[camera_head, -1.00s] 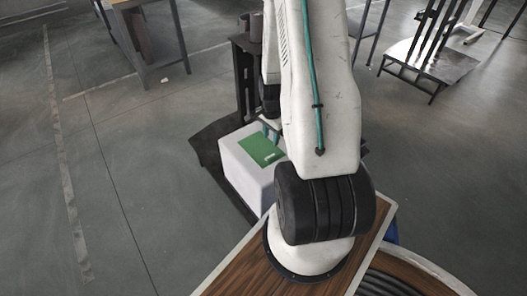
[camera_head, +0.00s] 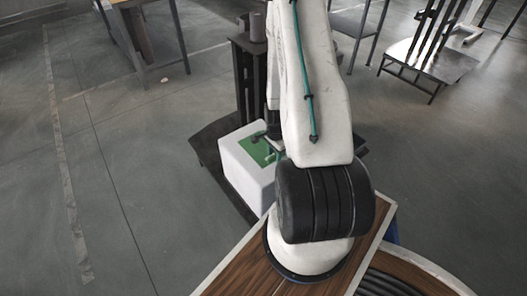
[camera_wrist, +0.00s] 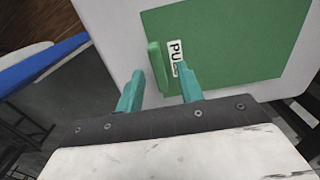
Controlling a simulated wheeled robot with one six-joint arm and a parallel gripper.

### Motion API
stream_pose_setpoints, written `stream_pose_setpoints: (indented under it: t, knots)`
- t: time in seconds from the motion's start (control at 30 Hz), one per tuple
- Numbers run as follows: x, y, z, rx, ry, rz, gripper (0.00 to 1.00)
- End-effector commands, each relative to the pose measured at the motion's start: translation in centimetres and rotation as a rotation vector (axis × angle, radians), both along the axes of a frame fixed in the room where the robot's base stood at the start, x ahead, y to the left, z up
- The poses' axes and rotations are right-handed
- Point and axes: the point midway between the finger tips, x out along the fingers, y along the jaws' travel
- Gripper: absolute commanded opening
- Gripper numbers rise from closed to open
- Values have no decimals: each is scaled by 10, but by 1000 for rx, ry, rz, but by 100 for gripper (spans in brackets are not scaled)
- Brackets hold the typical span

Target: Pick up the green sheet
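The green sheet (camera_head: 254,151) lies flat on top of a white block (camera_head: 240,170), partly hidden by my gripper in the head view. In the wrist view the sheet (camera_wrist: 240,45) fills the upper right. A raised green tab (camera_wrist: 157,66) stands on it beside a white label with dark letters, partly hidden. My gripper (camera_wrist: 161,72) has two teal fingers spread apart and empty. The tab appears between and just ahead of the fingertips; I cannot tell their exact height above the sheet. In the head view my gripper (camera_head: 269,147) is over the sheet's right part.
The white block rests on a dark lift column's base (camera_head: 207,139), with its upright post (camera_head: 248,80) behind. A table (camera_head: 150,45) stands at the back left. Another lift platform (camera_head: 428,62) stands at the back right. The floor on the left is clear.

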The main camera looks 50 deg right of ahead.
Motion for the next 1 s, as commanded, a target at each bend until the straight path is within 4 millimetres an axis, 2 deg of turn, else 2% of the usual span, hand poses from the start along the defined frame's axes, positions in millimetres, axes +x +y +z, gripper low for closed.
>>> stream_pose_setpoints:
  t: [0.1,0.23,0.67,0.87,1.0]
  knots:
    - [0,0,0,0,0,0,37]
    - [0,0,0,0,0,0,1]
    - [0,-1,5,-1,-2,0,0]
    - [1,-1,27,-3,-2,0,0]
    - [1,-1,56,-4,-4,0,0]
